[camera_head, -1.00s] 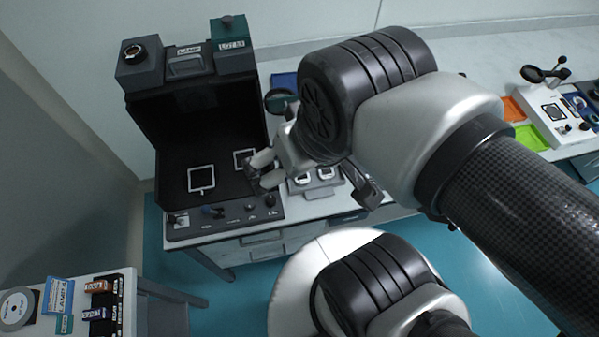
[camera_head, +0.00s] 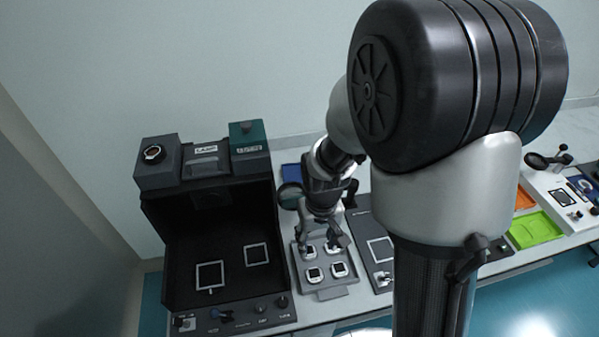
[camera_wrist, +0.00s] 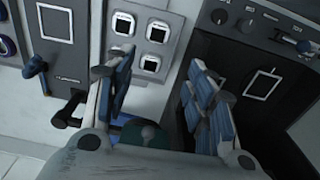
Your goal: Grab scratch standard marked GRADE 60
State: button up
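A grey tray (camera_head: 332,293) holds several small white-framed scratch standards, among them a front-left one (camera_head: 314,275) and a front-right one (camera_head: 340,269). In the wrist view the tray (camera_wrist: 138,43) shows at the top, with white-framed dark squares such as one (camera_wrist: 123,23) and another (camera_wrist: 157,32) on it. Their grade markings are too small to read, so I cannot tell which is GRADE 60. My gripper (camera_head: 322,243) is above the back part of the tray. In the wrist view my gripper (camera_wrist: 153,75) is open and empty, its fingers wide apart.
A dark inspection booth (camera_head: 160,245) with two white square outlines stands left of the tray. A dark panel (camera_head: 366,229) with a white outline lies right of it. A green tray (camera_head: 535,230) is farther right. My arm hides part of the bench.

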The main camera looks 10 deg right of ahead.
jog(key=b, duration=0.3)
send_over(315, 274)
jog(key=f, duration=1.3)
jog(key=shift+s+f, duration=0.25)
jog(key=shift+f, duration=0.05)
jog(key=shift+w+f+b, duration=0.2)
jog(key=shift+f+b, duration=1.05)
jog(key=shift+f, duration=1.85)
jog(key=shift+c, duration=0.5)
jog(key=c, duration=0.7)
jog(key=shift+r, duration=0.1)
jog(key=shift+c, duration=0.2)
